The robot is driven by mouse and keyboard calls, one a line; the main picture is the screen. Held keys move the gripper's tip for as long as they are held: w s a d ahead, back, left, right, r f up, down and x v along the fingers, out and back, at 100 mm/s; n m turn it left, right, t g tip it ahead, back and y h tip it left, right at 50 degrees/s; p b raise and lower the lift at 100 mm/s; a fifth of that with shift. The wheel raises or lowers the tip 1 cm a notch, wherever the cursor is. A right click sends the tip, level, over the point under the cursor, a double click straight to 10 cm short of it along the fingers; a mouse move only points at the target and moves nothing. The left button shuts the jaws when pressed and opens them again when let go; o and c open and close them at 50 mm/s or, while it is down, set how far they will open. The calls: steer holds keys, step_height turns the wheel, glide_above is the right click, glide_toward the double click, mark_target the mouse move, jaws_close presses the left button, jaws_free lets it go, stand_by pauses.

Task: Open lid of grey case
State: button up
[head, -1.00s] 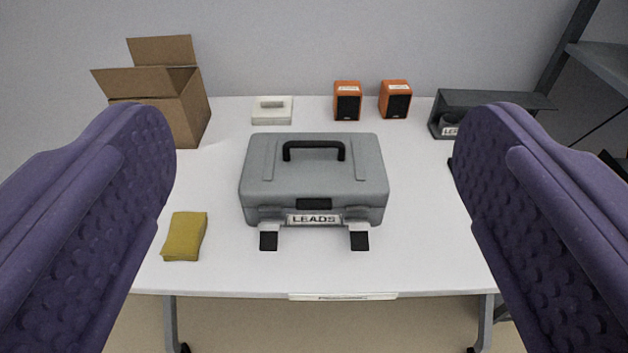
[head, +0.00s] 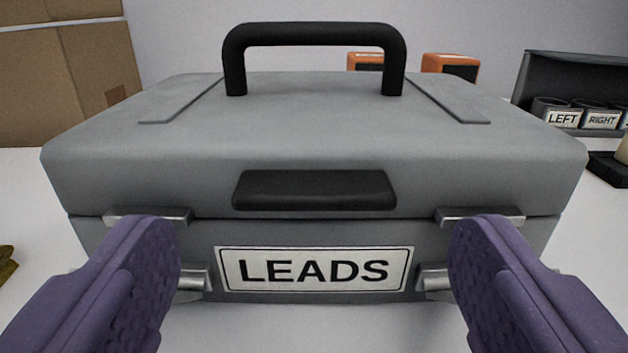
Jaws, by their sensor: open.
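The grey case (head: 310,135) fills the middle of the head view, its lid down with a thin seam along the front. A black carrying handle (head: 315,38) stands up on top. A black grip tab (head: 315,190) sits on the lid's front edge, above a LEADS label (head: 315,270). Metal latch parts (head: 148,216) show on the lid edge at left and right, with lower ones (head: 436,281) below the seam. My gripper (head: 315,240) is open and empty, its purple fingers spread either side of the label, partly hiding the latches. I cannot tell whether they touch the case.
A cardboard box (head: 65,75) stands at the back left. Two orange speakers (head: 450,67) show behind the case. A dark rack with cups (head: 565,90) marked LEFT and RIGHT is at the right. A yellow cloth (head: 6,265) is at the left edge.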

mark_target(314, 201)
steer(key=shift+w+b, duration=0.35)
steer(key=shift+w, duration=1.2)
steer(key=shift+r, duration=0.15)
steer(key=c, duration=1.5)
